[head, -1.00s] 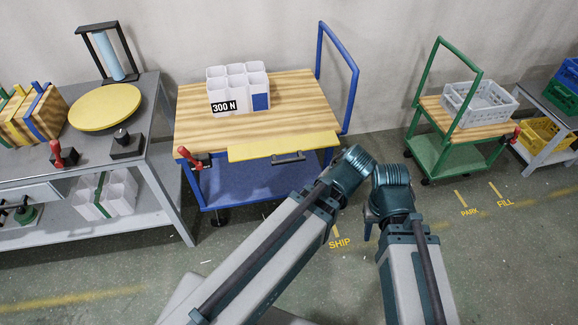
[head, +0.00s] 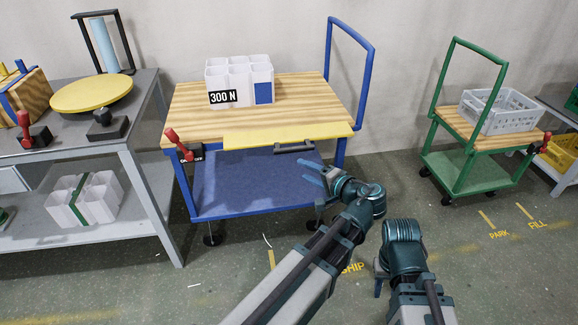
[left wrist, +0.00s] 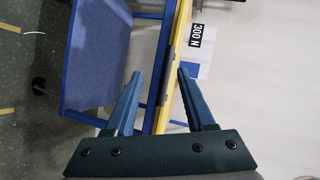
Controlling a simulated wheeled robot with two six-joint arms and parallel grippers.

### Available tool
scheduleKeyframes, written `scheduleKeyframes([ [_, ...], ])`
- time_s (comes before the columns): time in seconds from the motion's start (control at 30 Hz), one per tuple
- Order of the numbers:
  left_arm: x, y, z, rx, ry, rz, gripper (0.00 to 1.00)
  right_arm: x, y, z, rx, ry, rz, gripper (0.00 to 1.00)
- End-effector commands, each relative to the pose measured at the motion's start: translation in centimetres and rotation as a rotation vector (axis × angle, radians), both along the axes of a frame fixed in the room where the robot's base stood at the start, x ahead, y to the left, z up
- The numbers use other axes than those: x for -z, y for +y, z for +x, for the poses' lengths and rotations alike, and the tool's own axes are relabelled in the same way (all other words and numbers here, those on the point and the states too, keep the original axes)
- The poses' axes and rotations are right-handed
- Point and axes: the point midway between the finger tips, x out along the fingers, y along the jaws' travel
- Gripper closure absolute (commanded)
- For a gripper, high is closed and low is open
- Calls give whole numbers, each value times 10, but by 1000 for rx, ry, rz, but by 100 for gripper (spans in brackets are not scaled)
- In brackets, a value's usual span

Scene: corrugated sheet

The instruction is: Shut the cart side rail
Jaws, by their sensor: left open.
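The blue cart (head: 262,185) has a wooden top and stands ahead of me. Its yellow side rail (head: 240,138) runs along the front edge of the top, with a dark grey handle (head: 294,147) on its face. I cannot tell the rail's exact tilt. A red-handled clamp or latch (head: 178,144) sits at the rail's left end. My left gripper (head: 313,174) is open and empty, in front of the cart, below and right of the handle. In the left wrist view, the rail (left wrist: 181,40) and handle (left wrist: 166,79) show between the open fingers (left wrist: 156,85), apart from them. My right gripper (head: 379,286) points down, its fingers mostly hidden.
A white compartment box (head: 238,80) marked 300 N stands on the cart top. A grey workbench (head: 145,105) is at the left. A green cart (head: 470,170) with a grey crate (head: 502,112) stands at the right. The floor between the carts is clear.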

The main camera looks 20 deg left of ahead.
Motion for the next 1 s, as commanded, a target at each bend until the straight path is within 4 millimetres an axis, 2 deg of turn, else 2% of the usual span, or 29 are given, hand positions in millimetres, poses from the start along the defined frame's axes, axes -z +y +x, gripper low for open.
scheduleKeyframes([
  [0.03, 24, 2, 8, 7, -22, 49, 45, 36, 0, 0, 0, 0, 0, 61],
  [0.1, 31, 4, 15, 18, -52, 120, 45, 59, 0, 0, -1, -1, 0, 61],
  [0.3, 44, 3, 34, 51, -126, 305, 45, 115, 0, 0, -2, -1, -1, 61],
  [0.4, 46, 1, 40, 66, -151, 376, 45, 134, 0, 0, -2, -1, -1, 61],
  [0.6, 45, -3, 45, 82, -177, 452, 45, 150, 0, 0, -3, -2, 0, 61],
  [1.0, 40, -4, 48, 84, -181, 463, 45, 147, 0, 0, -3, -1, -1, 61],
])
